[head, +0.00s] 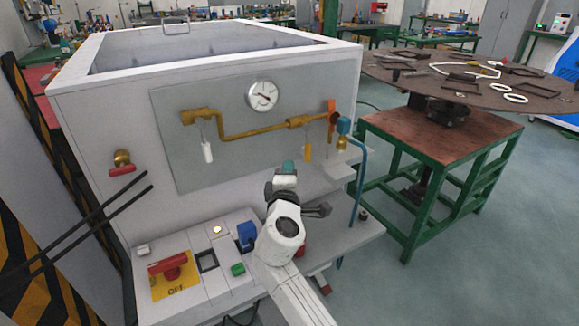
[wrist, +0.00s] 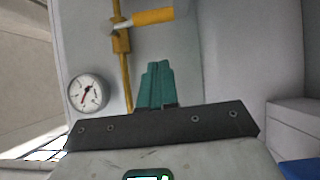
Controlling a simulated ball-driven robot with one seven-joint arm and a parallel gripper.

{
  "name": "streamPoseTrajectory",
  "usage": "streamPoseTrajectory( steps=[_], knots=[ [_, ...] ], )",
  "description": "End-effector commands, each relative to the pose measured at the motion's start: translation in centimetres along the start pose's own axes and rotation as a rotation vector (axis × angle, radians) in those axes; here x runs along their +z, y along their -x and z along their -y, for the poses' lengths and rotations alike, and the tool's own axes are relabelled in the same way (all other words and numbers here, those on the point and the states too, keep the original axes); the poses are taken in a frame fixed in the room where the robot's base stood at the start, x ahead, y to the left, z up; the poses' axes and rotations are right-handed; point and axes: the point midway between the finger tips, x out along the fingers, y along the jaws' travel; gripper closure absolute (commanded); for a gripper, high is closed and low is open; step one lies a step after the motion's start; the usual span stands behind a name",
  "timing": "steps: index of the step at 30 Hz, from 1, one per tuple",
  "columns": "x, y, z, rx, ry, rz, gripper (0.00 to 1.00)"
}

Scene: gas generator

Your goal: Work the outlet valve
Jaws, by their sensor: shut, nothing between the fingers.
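My gripper (head: 288,167) is in front of the grey panel, below the gauge. Its teal fingers (wrist: 157,85) are together and empty in the wrist view. A brass pipe (head: 240,134) crosses the panel. A valve with a yellow handle (head: 307,152) hangs down at its right part, apart from my fingers; the yellow handle also shows at the top of the wrist view (wrist: 153,17). A valve with a white handle (head: 207,152) hangs at the pipe's left end. An orange lever (head: 331,117) stands upright at the right end. I cannot tell which is the outlet valve.
A round gauge (head: 262,95) sits above the pipe. A blue hose (head: 359,180) drops from the pipe's right end. Below is a control panel with a red switch (head: 168,267). A red-handled valve (head: 122,168) is at the left. A green-framed table (head: 440,150) stands at the right.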

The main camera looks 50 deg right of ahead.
Motion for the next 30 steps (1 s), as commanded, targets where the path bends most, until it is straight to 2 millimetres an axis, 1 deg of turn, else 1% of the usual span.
streamPoseTrajectory(
  steps=[9,12,15,19,27,29,30],
  knots=[
    [0.1,5.3,-0.1,-0.002,0.000,0.000,1.00],
    [0.1,6.8,-0.1,-0.001,0.000,0.001,1.00],
    [0.1,7.7,-0.1,-0.001,0.001,0.001,1.00],
    [0.1,8.3,-0.2,0.000,-0.001,0.002,1.00],
    [0.1,8.4,-0.2,-0.001,-0.001,0.003,1.00],
    [0.8,8.6,0.1,-0.030,-0.027,0.011,1.00],
    [1.5,8.8,0.6,-0.065,-0.057,0.023,1.00]
  ],
)
